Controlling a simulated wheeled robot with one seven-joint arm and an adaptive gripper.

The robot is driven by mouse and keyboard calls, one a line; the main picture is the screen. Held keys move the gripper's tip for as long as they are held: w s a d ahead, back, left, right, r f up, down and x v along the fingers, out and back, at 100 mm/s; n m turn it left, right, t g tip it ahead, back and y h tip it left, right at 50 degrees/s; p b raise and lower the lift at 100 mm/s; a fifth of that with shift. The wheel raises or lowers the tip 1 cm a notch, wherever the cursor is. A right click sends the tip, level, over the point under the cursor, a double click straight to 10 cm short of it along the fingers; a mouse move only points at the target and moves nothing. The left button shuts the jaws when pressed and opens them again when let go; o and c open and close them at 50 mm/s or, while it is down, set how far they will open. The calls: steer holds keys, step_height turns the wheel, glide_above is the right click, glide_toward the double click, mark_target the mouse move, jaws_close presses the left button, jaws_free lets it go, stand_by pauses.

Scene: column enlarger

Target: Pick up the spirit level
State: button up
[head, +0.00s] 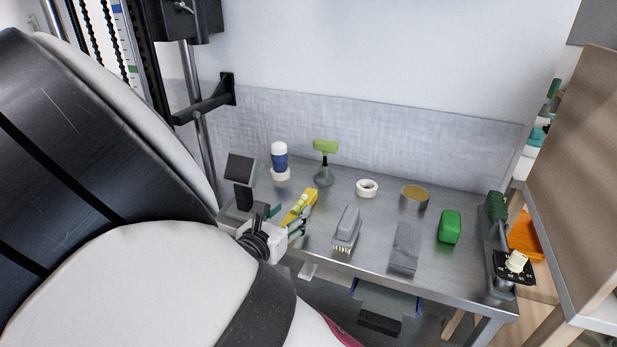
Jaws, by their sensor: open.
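The spirit level (301,203) looks like the yellow bar lying at a slant on the left part of the grey metal table (375,246), with a pale patch on its top. My gripper (288,222) is open at the table's left front, close to the near end of the yellow bar. Its fingers point toward the bar. I cannot tell whether they touch it or lie around it. The near end of the bar is partly hidden by my gripper.
Behind stand a blue-white bottle (280,162) and a green-topped tool (325,160). A brush (346,228) lies right of the level. Farther right are a tape roll (367,188), a tin (414,196), a grey block (404,247) and a green block (449,227).

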mark_target(293, 211)
steer(key=b+x, duration=0.2)
steer(key=x, duration=0.1)
steer(key=shift+w+d+f, duration=0.15)
steer(key=shift+f, duration=0.2)
steer(key=shift+w+d+b, duration=0.1)
steer(key=shift+w+b, duration=0.2)
steer(key=shift+w, duration=0.05)
steer(key=shift+r, duration=0.1)
jaws_close()
